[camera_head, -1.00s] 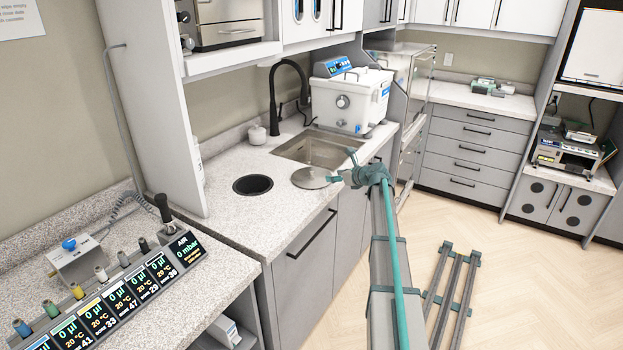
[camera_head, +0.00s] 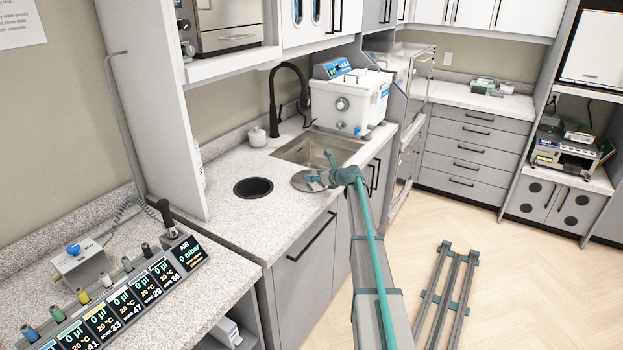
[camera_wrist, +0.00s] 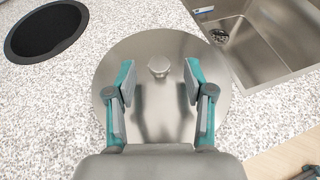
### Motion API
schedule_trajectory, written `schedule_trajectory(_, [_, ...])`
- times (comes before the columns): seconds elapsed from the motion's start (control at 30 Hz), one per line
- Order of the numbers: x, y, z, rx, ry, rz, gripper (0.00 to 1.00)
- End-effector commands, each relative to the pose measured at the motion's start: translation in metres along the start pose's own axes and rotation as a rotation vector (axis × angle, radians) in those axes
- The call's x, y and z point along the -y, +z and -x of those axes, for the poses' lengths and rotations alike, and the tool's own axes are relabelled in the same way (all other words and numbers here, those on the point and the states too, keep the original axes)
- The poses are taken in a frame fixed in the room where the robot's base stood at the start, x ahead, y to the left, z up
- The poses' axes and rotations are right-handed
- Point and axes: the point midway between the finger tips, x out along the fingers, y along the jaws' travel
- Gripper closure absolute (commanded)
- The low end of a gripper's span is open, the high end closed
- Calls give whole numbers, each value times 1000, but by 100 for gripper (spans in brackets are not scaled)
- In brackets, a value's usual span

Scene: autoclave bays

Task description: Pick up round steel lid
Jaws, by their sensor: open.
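The round steel lid (camera_head: 303,181) lies flat on the speckled counter between the round dark hole and the sink. In the wrist view the lid (camera_wrist: 160,45) fills the middle, with a small knob (camera_wrist: 158,66) at its centre. My gripper (camera_head: 320,170) is above the lid and covers part of it in the head view. In the wrist view my gripper (camera_wrist: 159,78) is open, one finger on each side of the knob's line, with nothing between them. I cannot tell the exact height of the fingers above the lid.
The round dark hole (camera_head: 253,187) is left of the lid. The sink (camera_head: 345,152) with its black faucet (camera_head: 273,100) is behind it. A white bath unit (camera_head: 350,100) stands beyond the sink. A small white jar (camera_head: 257,137) is near the wall.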

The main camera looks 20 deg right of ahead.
Motion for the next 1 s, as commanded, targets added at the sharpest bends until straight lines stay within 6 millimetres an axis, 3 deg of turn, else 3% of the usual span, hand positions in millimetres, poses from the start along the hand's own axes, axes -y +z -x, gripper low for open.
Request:
schedule_trajectory(0.1, [0, 2, -14, 0, 2, 1, 47])
schedule_trajectory(0.37, [-1, 0, -16, 0, 1, 1, 49])
schedule_trajectory(0.67, [0, 0, -15, 0, 0, 1, 99])
schedule_trajectory(1.0, [0, 0, -15, 0, 0, 1, 100])
